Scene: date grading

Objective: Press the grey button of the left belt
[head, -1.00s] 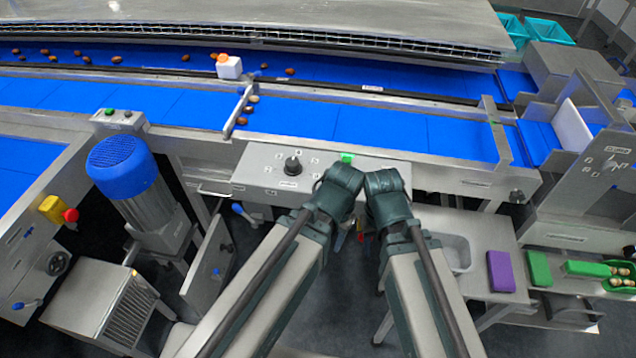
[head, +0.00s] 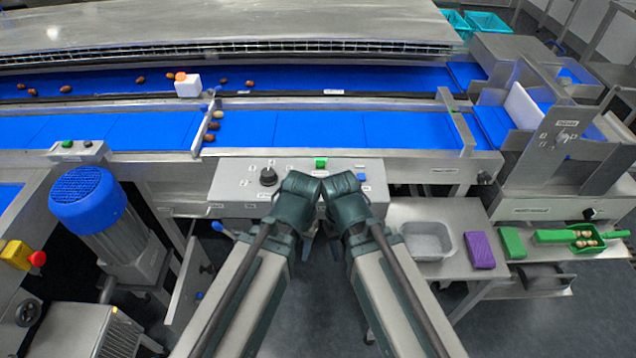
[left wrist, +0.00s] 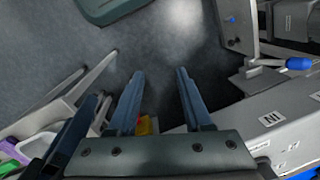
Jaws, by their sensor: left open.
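A small switch box (head: 80,151) stands on the belt frame's front edge at the left of the head view. It carries a green button (head: 67,144) and a small darker, greyish button (head: 87,144). The blue left belt (head: 8,194) shows at the left edge. My left gripper (head: 307,248) hangs low before the central control panel, far right of the switch box. In the left wrist view its fingers (left wrist: 158,75) are apart with nothing between them. My right gripper (head: 334,246) hangs beside it; its jaws are too hidden to read.
A blue-capped motor (head: 88,200) stands below the switch box. The central panel (head: 235,182) has a knob and a green button. A yellow-and-red stop button (head: 20,256) is far left. A side table (head: 440,212) with a grey tub stands right.

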